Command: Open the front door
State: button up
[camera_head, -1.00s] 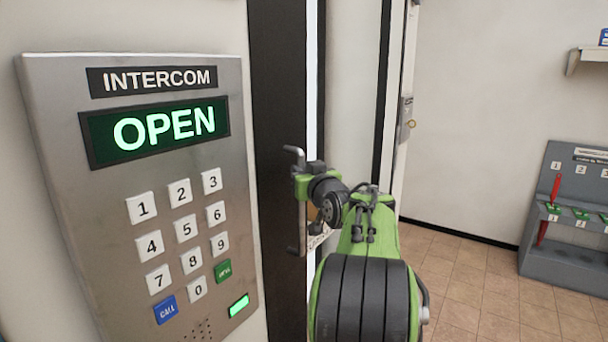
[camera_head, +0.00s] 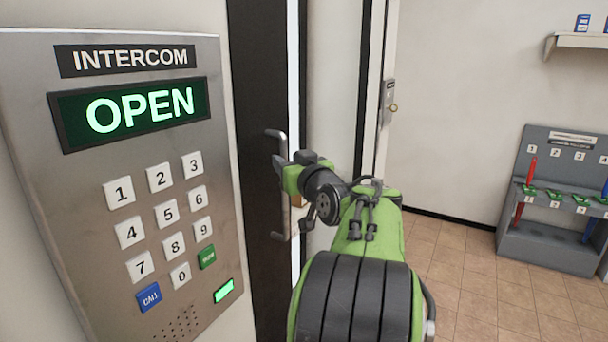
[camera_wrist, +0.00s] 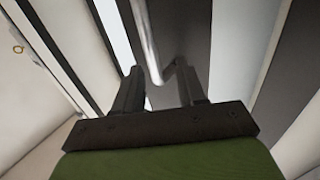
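The front door shows as a dark upright panel (camera_head: 262,80) right of the intercom, with a bright vertical strip along its right side. A metal bar handle (camera_head: 285,150) stands upright on the dark panel. My gripper (camera_wrist: 162,82) is at the handle, its two dark fingers apart. In the wrist view the handle (camera_wrist: 146,38) runs down between the fingers, close to the left one. I cannot tell whether they touch. In the head view my gripper's wrist hides part of the handle. The intercom (camera_head: 130,190) reads "OPEN" in green.
A pale second door with a lock and knob (camera_head: 390,100) stands further back. A grey rack (camera_head: 545,245) with red and blue tools stands at the right wall under a shelf (camera_head: 580,41). The tiled floor (camera_head: 440,270) between is clear.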

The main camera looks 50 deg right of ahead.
jog(key=v, duration=1)
jog(key=shift+s, duration=0.15)
